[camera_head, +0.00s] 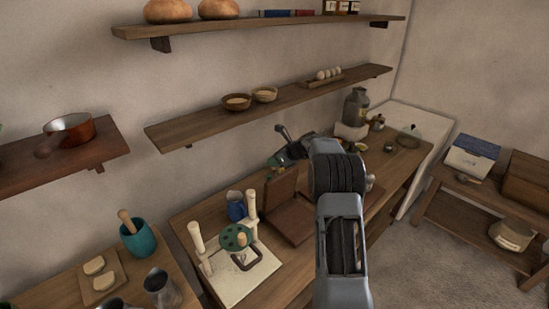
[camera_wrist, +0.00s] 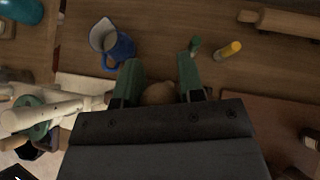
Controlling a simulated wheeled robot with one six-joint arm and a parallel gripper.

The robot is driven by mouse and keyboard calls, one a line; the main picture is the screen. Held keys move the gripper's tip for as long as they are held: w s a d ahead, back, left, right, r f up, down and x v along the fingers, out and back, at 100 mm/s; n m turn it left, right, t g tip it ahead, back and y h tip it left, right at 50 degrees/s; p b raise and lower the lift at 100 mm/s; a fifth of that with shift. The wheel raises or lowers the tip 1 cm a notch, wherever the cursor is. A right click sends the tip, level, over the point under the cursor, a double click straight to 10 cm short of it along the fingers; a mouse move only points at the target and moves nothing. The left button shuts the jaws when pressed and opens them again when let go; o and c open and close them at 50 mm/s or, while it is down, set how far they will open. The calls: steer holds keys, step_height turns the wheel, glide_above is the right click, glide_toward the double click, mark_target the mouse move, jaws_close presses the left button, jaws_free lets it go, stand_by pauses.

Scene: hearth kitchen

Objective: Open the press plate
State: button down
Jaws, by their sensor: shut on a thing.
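The press is brown wood, on the bench in the head view. Its plate (camera_head: 284,188) stands raised, close to upright, at the left edge of its flat base (camera_head: 291,221). The base also shows at the right of the wrist view (camera_wrist: 262,112). My gripper (camera_head: 274,161) is at the top of the raised plate. In the wrist view the green fingers of my gripper (camera_wrist: 160,80) stand on either side of a tan rounded piece (camera_wrist: 160,94), which looks like the plate's handle. My wrist hides most of the plate there.
Left of the press are a blue jug (camera_head: 236,207) and a white stand (camera_head: 243,283) with pale posts and a green disc (camera_head: 234,238). A rolling pin (camera_wrist: 285,22) and a yellow cylinder (camera_wrist: 228,51) lie on the bench. A wall shelf (camera_head: 205,128) runs above.

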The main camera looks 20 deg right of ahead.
steer(key=shift+w+a+f+g+h, duration=0.15)
steer(key=shift+w+a+f+g, duration=0.15)
steer(key=shift+w, duration=0.35)
steer(key=shift+w+a+f+g+h, duration=0.2)
steer(key=shift+w+f+g, duration=0.2)
steer(key=shift+w, duration=0.3)
steer(key=shift+w+a+f+g+h, duration=0.15)
steer(key=shift+w+a+f+g, duration=0.2)
steer(key=shift+w, duration=0.3)
steer(key=shift+d, duration=0.1)
steer(key=c, duration=1.1)
jaws_free()
steer(key=o, duration=0.3)
steer(key=shift+w+r, duration=0.15)
steer(key=shift+w, duration=0.05)
steer(key=shift+o, duration=0.2)
steer(key=shift+r, duration=0.15)
steer(key=b+v, duration=0.3)
steer(key=v, duration=1)
steer(key=shift+s+r, duration=0.15)
steer(key=shift+r, duration=0.2)
